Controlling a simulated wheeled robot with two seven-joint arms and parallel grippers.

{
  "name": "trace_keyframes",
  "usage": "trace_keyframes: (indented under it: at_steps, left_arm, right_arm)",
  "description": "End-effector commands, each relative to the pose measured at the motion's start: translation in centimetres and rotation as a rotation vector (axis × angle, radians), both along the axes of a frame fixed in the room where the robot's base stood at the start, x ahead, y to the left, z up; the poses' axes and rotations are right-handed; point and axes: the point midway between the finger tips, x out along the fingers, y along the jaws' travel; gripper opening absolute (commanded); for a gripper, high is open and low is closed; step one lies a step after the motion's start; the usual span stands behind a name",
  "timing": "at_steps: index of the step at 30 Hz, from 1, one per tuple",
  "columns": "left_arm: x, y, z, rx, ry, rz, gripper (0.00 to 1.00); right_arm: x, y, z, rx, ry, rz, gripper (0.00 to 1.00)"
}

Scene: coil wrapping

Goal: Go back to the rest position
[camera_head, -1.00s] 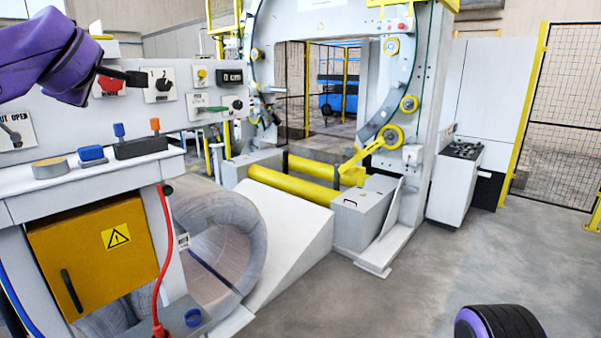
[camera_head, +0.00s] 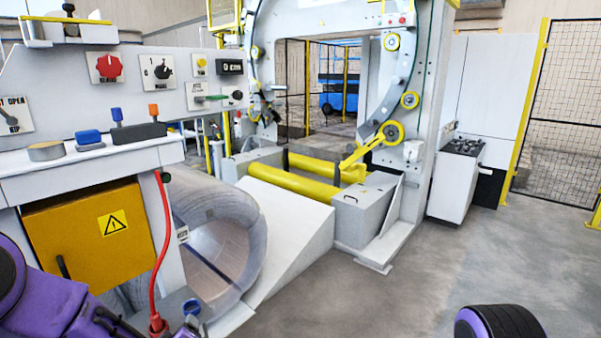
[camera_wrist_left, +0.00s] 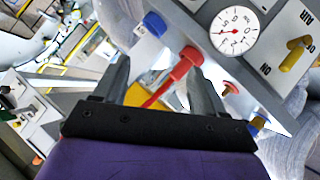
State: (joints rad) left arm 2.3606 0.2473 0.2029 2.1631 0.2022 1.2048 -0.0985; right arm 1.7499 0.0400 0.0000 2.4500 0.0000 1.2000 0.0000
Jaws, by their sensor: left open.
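In the head view my left arm (camera_head: 45,295), purple and black, lies low at the bottom left corner, below and in front of the control console (camera_head: 120,170). Its gripper is mostly out of that picture. In the left wrist view my left gripper (camera_wrist_left: 158,66) has its two grey fingers apart with nothing held between them. A red cable plug (camera_wrist_left: 180,65) shows behind the gap between the fingers. A round purple and black part of my right arm (camera_head: 498,322) shows at the bottom right. My right gripper is not in view.
The console carries a red knob (camera_head: 109,67), a black selector (camera_head: 161,70) and a yellow cabinet door (camera_head: 90,238). A red cable (camera_head: 163,250) hangs before it. A wrapped coil (camera_head: 215,235) stands beside the ramp (camera_head: 285,225). Grey floor (camera_head: 400,300) is clear at front right.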

Motion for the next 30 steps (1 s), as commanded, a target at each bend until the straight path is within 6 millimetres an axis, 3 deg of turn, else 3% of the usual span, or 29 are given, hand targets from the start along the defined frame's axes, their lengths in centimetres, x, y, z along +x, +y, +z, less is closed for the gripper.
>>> trace_keyframes:
  at_steps: [1, 5, 6, 9, 12, 15, 19, 30]
  left_arm:
    - [-2.9, -0.1, -4.4, 0.014, 0.087, -0.032, 0.71]
    - [-11.3, 0.2, -13.0, 0.045, 0.308, -0.114, 0.71]
    - [-14.1, 0.4, -15.3, 0.058, 0.382, -0.14, 0.71]
    - [-21.5, 1.1, -19.9, 0.098, 0.568, -0.205, 0.71]
    - [-27.7, 2.1, -22.9, 0.13, 0.723, -0.241, 0.71]
    - [-31.5, 2.6, -25.0, 0.15, 0.818, -0.259, 0.71]
    - [-33.3, 2.5, -25.7, 0.146, 0.861, -0.266, 0.71]
    - [-33.3, 2.5, -25.7, 0.146, 0.861, -0.266, 0.71]
  right_arm:
    - [0.0, 0.0, -0.8, 0.0, 0.0, 0.0, 0.89]
    - [0.0, 0.0, -1.8, 0.0, 0.0, 0.0, 0.89]
    - [0.0, 0.0, -2.1, 0.0, 0.0, 0.0, 0.89]
    - [0.0, 0.0, -2.9, 0.0, 0.0, 0.0, 0.89]
    - [0.0, 0.0, -3.6, 0.0, 0.0, 0.0, 0.89]
    - [0.0, 0.0, -4.1, 0.0, 0.0, 0.0, 0.89]
    - [0.0, 0.0, -4.2, 0.0, 0.0, 0.0, 0.89]
    - [0.0, 0.0, -4.2, 0.0, 0.0, 0.0, 0.89]
